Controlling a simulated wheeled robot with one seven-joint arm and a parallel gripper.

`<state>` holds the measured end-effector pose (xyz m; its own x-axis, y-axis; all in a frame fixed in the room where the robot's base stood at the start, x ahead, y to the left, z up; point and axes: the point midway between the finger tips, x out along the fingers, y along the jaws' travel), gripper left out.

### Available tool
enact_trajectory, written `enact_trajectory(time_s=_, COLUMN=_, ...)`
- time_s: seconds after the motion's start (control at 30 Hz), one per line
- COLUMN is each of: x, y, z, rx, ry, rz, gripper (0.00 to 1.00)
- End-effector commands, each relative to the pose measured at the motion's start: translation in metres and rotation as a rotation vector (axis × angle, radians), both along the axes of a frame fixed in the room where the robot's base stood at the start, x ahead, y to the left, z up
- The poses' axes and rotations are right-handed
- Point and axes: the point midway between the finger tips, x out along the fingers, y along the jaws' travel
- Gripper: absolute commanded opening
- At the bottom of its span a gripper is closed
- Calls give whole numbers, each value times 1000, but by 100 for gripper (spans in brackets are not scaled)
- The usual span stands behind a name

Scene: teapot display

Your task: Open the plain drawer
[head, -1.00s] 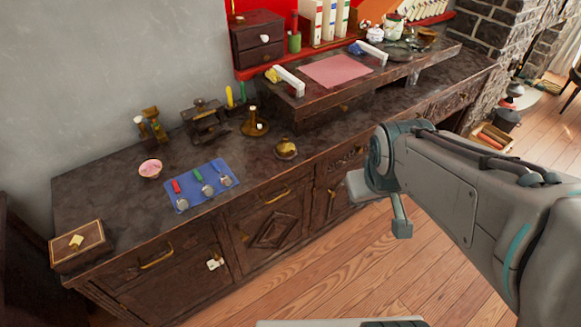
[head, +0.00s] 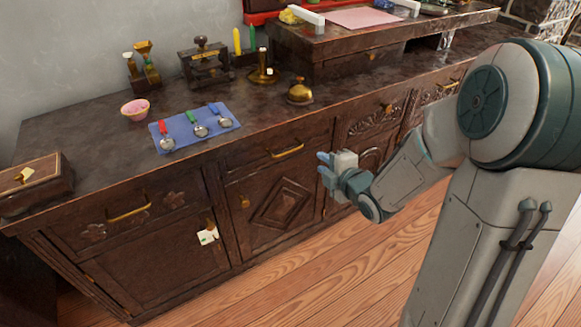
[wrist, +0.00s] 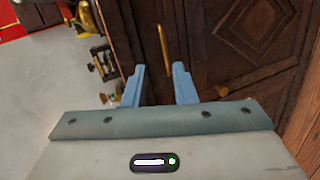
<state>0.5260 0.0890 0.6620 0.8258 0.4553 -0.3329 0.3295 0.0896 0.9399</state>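The plain drawer (head: 262,157) is dark wood without carving, above the diamond-carved door, and looks shut. Its brass bar handle (head: 287,151) is free. My gripper (head: 323,167) is in front of the cabinet, to the right of and slightly below this handle in the head view. In the wrist view the two blue fingers of my gripper (wrist: 158,72) are apart with nothing between them. The handle (wrist: 163,46) appears upright there, just beyond the gap between the fingertips. No contact is visible.
A flower-carved drawer (head: 100,222) is at the left and a carved drawer (head: 365,118) at the right. The diamond door (head: 280,205) is below. The counter holds a blue mat (head: 180,139) with spoons, a bell (head: 300,93) and a pink bowl (head: 135,108). Wooden floor (head: 300,275) in front is clear.

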Motion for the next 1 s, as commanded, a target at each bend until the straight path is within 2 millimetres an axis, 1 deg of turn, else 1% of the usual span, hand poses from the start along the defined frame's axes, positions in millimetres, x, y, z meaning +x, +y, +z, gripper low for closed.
enact_trajectory(time_s=0.03, x=0, y=4, z=-20, rx=0, ry=-34, rz=31, gripper=25)
enact_trajectory(time_s=0.1, x=0, y=10, z=-25, rx=-2, ry=-83, rz=68, gripper=25)
enact_trajectory(time_s=0.27, x=0, y=18, z=-29, rx=-1, ry=-146, rz=111, gripper=25)
enact_trajectory(time_s=0.37, x=6, y=22, z=-29, rx=-2, ry=-155, rz=117, gripper=25)
enact_trajectory(time_s=0.47, x=17, y=30, z=-33, rx=-1, ry=-155, rz=117, gripper=25)
enact_trajectory(time_s=0.8, x=76, y=69, z=-49, rx=0, ry=-152, rz=114, gripper=25)
enact_trajectory(time_s=0.9, x=90, y=80, z=-52, rx=1, ry=-152, rz=115, gripper=25)
enact_trajectory(time_s=1.0, x=100, y=86, z=-54, rx=-1, ry=-152, rz=114, gripper=25)
